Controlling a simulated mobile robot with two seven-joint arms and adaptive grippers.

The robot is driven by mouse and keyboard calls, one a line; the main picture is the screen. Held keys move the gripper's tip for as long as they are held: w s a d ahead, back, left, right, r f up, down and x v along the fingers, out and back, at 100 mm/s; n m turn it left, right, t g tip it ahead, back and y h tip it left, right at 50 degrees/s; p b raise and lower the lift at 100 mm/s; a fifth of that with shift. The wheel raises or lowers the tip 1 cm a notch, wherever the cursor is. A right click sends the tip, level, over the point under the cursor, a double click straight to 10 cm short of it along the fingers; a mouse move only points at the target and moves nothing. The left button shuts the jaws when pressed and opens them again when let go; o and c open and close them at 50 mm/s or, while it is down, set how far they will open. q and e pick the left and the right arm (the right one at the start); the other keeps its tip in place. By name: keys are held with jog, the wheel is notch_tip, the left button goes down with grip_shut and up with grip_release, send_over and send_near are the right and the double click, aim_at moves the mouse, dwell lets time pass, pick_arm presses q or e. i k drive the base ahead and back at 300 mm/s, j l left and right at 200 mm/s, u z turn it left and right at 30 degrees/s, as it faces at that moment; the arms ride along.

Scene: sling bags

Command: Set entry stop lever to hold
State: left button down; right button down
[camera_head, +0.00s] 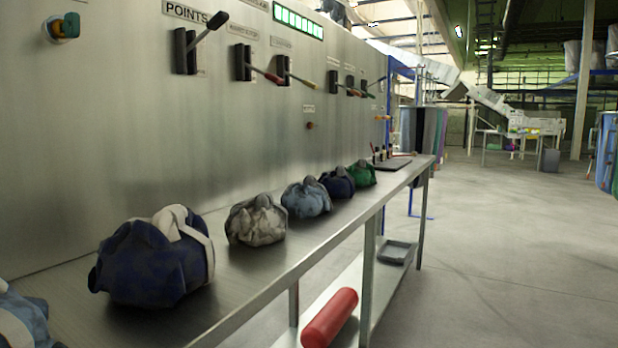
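A metal panel (130,110) carries several levers in dark slotted housings. The nearest, labelled POINTS, has a black-knobbed lever (205,33) tilted up to the right. Beside it a red-handled lever (266,74) slopes down to the right, and a cream-handled lever (302,80) also slopes down to the right. Farther along are a red-handled lever (352,92) and a dark-handled lever (376,81). The labels above these are too small or slanted to read surely, so I cannot tell which is the entry stop lever. Neither gripper is in view.
A metal bench (290,270) runs along the panel, holding several bundled bags, the nearest large one dark blue (150,265). A red cylinder (330,318) lies on the lower shelf. Open floor (500,260) lies right.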

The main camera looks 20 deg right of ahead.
aim_at(369, 95)
jog(key=l+u, duration=0.15)
jog(key=l, duration=0.95)
jog(key=i+l+u, duration=0.4)
jog(key=l, duration=1.3)
jog(key=l+u, duration=0.4)
jog(key=l, duration=1.7)
jog(key=k+l+u, duration=0.15)
jog(key=l, duration=0.75)
jog(key=k+l+u, duration=0.15)
jog(key=l, duration=0.3)
jog(key=k+l, duration=0.1)
jog(key=l, duration=0.35)
jog(key=u, duration=0.05)
